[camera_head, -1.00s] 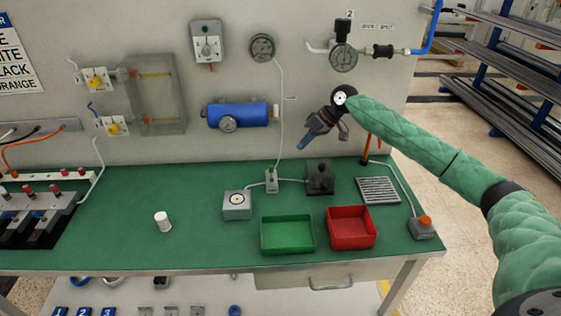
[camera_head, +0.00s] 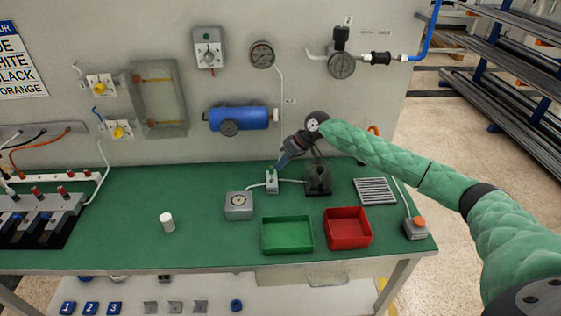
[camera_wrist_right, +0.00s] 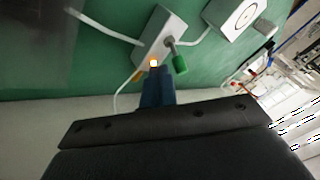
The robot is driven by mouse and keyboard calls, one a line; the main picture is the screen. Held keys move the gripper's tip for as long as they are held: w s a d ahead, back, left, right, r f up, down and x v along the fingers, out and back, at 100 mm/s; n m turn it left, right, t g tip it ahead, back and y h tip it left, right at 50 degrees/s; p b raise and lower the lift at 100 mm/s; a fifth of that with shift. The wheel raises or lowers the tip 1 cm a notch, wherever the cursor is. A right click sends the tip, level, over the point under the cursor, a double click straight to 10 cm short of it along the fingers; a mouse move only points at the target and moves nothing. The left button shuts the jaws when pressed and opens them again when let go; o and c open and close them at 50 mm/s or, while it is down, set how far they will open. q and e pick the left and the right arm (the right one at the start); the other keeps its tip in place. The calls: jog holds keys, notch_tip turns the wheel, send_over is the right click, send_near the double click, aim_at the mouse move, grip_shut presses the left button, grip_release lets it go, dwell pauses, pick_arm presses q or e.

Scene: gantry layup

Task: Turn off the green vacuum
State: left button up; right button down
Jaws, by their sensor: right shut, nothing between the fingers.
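A small white switch box (camera_head: 271,182) stands on the green bench top; it also shows in the right wrist view (camera_wrist_right: 152,42). It carries a metal toggle lever with a green tag or tip (camera_wrist_right: 180,65) and a small lit amber lamp (camera_wrist_right: 154,63). My right gripper (camera_head: 283,163) is shut and empty, with its blue fingertips (camera_wrist_right: 157,74) close to the box on the lamp side, beside the green tip. I cannot tell whether they touch the box. My left gripper is not in view.
White cords link the switch box to a grey block with a round white disc (camera_head: 238,206) and towards a dark block (camera_head: 318,190). A green tray (camera_head: 288,250) and red tray (camera_head: 349,243) lie in front. A blue tank (camera_head: 238,118) hangs on the wall behind.

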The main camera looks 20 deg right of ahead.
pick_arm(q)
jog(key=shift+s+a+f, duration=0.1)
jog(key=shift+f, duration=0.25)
pick_arm(e)
jog(key=shift+s+a, duration=0.1)
jog(key=shift+a, duration=0.15)
jog(key=shift+s, duration=0.1)
jog(key=shift+a+r+t, duration=0.1)
jog(key=shift+t, duration=0.3)
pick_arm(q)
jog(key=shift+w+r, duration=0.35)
pick_arm(e)
jog(key=shift+s, duration=0.1)
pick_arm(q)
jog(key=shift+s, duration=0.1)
